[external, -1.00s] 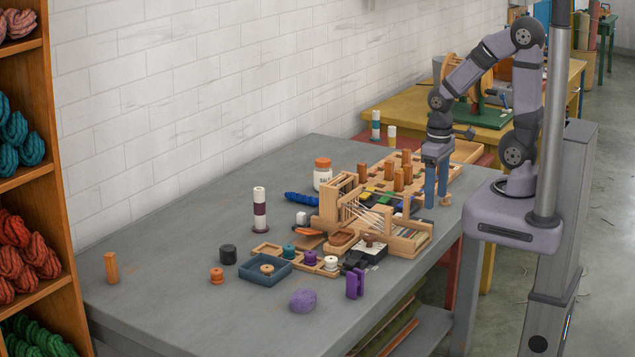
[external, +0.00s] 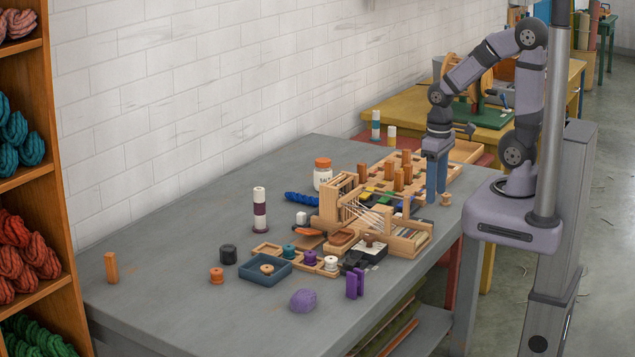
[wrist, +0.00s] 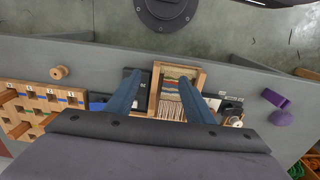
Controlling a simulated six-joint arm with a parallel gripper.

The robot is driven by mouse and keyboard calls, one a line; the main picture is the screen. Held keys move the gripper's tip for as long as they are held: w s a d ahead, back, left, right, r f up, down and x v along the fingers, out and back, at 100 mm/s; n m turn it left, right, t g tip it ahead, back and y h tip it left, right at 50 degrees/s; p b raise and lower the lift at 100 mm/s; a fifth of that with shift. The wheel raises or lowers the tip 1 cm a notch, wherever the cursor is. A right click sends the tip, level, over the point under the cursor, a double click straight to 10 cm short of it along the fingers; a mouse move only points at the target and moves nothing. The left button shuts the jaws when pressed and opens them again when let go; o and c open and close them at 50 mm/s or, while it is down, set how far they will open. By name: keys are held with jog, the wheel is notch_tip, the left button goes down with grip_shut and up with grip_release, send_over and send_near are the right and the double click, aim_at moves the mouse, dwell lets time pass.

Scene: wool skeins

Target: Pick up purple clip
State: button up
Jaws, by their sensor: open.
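The purple clip (external: 355,284) stands on the grey table near its front edge, at the lower right of the tabletop in the external view. It also shows at the right of the wrist view (wrist: 275,98), next to a purple yarn ball (wrist: 282,117). My gripper (external: 436,200) is open and empty, pointing down at the far right end of the table, well away from the clip. In the wrist view its two blue fingers (wrist: 159,76) are spread, with the small loom (wrist: 178,88) seen between them.
A wooden pegboard (external: 440,182) is beside my gripper. The yarn ball (external: 303,300) sits left of the clip. The tabletop's front left is mostly clear.

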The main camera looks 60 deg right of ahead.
jog(key=w+a+r+n+t+h+b, duration=0.1)
jog(key=w+a+n+t+h+b, duration=0.3)
jog(key=a+n, duration=0.55)
jog(key=w+a+r+n+t+h+b, duration=0.1)
jog(key=w+a+n+t+h+b, duration=0.15)
jog(key=a+n+h, duration=0.75)
jog(key=s+a+n+t+y+b, duration=0.1)
jog(key=s+a+n+t+y, duration=0.5)
jog(key=a, duration=0.3)
jog(key=s+a+n+t+y+b, duration=0.1)
jog(key=s+a+n+t+y, duration=0.35)
jog(key=a+n, duration=0.4)
send_near(355, 281)
jog(key=w+d, duration=0.2)
jog(key=shift+m+t+h, duration=0.25)
jog(key=shift+m+t, duration=0.05)
jog(key=shift+p+x, duration=1.5)
jog(key=shift+x, duration=2.05)
